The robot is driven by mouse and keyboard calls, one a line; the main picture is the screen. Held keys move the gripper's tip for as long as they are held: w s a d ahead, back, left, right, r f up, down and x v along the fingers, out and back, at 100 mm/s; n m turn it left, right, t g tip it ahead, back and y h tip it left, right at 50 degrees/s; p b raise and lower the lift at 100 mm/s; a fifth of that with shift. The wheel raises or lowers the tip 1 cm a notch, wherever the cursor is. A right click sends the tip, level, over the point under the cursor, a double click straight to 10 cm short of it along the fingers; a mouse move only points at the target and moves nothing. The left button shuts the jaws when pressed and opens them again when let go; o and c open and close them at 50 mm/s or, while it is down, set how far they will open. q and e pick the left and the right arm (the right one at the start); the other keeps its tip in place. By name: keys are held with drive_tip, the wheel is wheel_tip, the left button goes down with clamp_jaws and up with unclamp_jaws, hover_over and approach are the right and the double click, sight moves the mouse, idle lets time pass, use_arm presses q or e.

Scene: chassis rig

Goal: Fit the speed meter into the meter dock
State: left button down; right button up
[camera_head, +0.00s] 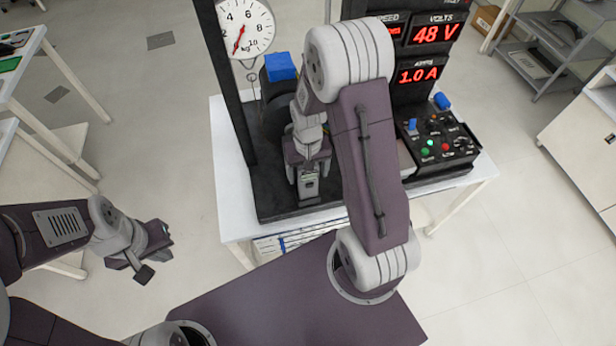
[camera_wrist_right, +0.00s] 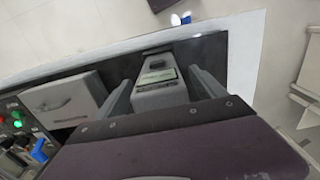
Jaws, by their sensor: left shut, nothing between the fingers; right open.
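A grey block (camera_head: 309,187) with a small pale display stands near the front of the black rig base; it looks like the speed meter, though no label is readable. It also shows in the right wrist view (camera_wrist_right: 160,98). My right gripper (camera_head: 308,168) is open above it, with one finger on each side of the block in the wrist view; contact cannot be told. My left gripper (camera_head: 146,262) is shut and empty, off to the left over the floor. I cannot make out the meter dock for certain; my right arm hides part of the rig.
A black panel (camera_head: 434,54) with red SPEED, VOLTS and AMPS readouts rises at the back. A control box (camera_head: 436,140) with knobs and buttons sits right. A dial scale (camera_head: 245,28) hangs left. A grey box with a handle (camera_wrist_right: 62,97) lies beside the block.

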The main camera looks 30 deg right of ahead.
wheel_tip(320, 180, up, 6)
drive_tip(key=shift+s+r, duration=0.1)
use_arm(q)
drive_tip(key=shift+f, duration=0.1)
idle(0.7)
